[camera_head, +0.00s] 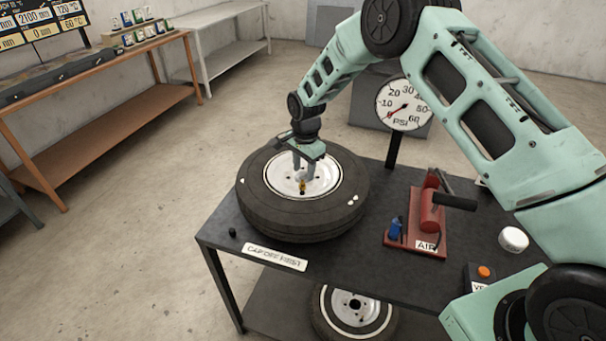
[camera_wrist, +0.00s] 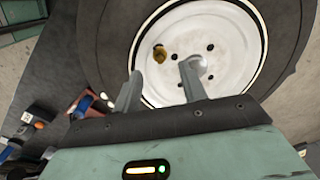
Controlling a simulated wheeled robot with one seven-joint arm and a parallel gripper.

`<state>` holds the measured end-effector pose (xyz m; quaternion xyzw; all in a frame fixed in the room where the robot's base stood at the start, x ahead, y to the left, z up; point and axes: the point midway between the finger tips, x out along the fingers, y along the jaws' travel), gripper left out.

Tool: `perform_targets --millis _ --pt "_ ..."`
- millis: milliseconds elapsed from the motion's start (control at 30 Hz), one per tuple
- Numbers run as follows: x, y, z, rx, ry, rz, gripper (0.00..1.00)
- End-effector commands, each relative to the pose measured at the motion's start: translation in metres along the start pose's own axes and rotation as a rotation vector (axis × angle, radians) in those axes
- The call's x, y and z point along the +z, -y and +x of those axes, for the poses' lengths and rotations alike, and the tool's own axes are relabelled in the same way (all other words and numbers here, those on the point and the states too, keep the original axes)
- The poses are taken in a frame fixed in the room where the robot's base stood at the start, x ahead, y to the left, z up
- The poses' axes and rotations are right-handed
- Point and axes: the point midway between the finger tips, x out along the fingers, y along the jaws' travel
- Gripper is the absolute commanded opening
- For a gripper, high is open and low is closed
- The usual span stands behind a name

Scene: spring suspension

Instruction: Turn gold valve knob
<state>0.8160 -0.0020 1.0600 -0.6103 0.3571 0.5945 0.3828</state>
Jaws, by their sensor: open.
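The gold valve knob (camera_head: 302,187) is small and sits on the white wheel hub of a tire (camera_head: 262,207) lying flat on the dark table. In the wrist view the gold knob (camera_wrist: 159,54) shows on the hub, a little beyond the gap between my fingertips. My gripper (camera_head: 301,174) points down over the hub, close to the knob. In the wrist view my gripper (camera_wrist: 163,71) has its two fingers apart with nothing between them. Whether a finger touches the hub or knob cannot be told.
A red air pump (camera_head: 432,208) and a blue item (camera_head: 394,228) stand on the table right of the tire. A PSI gauge (camera_head: 404,105) rises behind. A label plate (camera_head: 274,259) and small black cap (camera_head: 232,232) lie in front. A second wheel (camera_head: 325,315) is below.

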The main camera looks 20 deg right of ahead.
Motion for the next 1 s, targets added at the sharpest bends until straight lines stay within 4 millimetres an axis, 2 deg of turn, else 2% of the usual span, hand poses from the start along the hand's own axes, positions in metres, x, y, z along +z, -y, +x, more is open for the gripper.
perform_targets --millis 100,300,433,700,733,867,900,1000 --pt "0.001 -0.001 0.019 0.003 0.002 0.001 0.42" --pt "0.0 0.0 0.042 0.0 0.001 0.0 0.42" --pt "0.0 0.0 0.049 0.001 0.001 0.0 0.42" --pt "0.0 0.0 0.051 -0.001 0.0 0.0 0.42" --pt "0.0 0.0 0.051 -0.001 0.0 0.0 0.39" --pt "0.0 0.0 0.051 -0.001 0.0 0.0 0.03" --pt "0.0 0.0 0.051 -0.001 0.0 0.0 0.0" --pt "0.0 0.0 0.051 -0.001 0.0 -0.001 0.0"
